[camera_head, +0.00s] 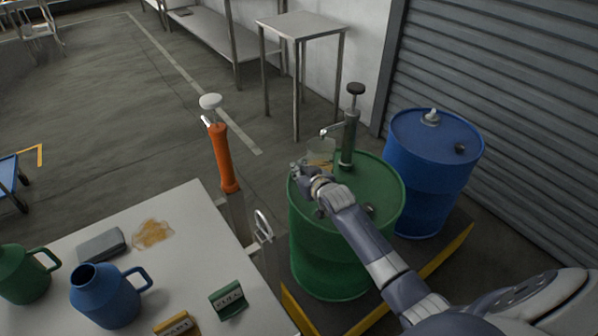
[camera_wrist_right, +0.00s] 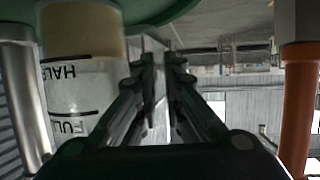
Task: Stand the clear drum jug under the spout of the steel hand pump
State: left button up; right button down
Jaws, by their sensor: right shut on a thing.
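The clear drum jug (camera_head: 321,151) is at the top of the green drum, just below the spout (camera_head: 331,130) of the steel hand pump (camera_head: 349,138). In the right wrist view, which is upside down, the jug (camera_wrist_right: 82,95) shows HALF and FULL marks and a tan layer at its base end. My right gripper (camera_head: 308,178) is at the jug's near side, shut on what looks like its handle; its fingers show in the wrist view (camera_wrist_right: 160,75). I cannot tell whether the jug's base touches the drum top. My left gripper is out of view.
The green drum (camera_head: 325,255) and a blue drum (camera_head: 428,175) stand on a yellow-edged pallet. An orange pump (camera_head: 223,160) stands left of them. The table (camera_head: 190,215) holds a blue jug (camera_head: 106,297), a green jug (camera_head: 24,276), signs and an amber spill.

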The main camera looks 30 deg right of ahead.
jog(key=c, duration=2.1)
grip_release()
jog(key=shift+w+f, duration=0.15)
jog(key=shift+f, duration=0.05)
jog(key=o, duration=0.4)
jog(key=shift+r, duration=0.1)
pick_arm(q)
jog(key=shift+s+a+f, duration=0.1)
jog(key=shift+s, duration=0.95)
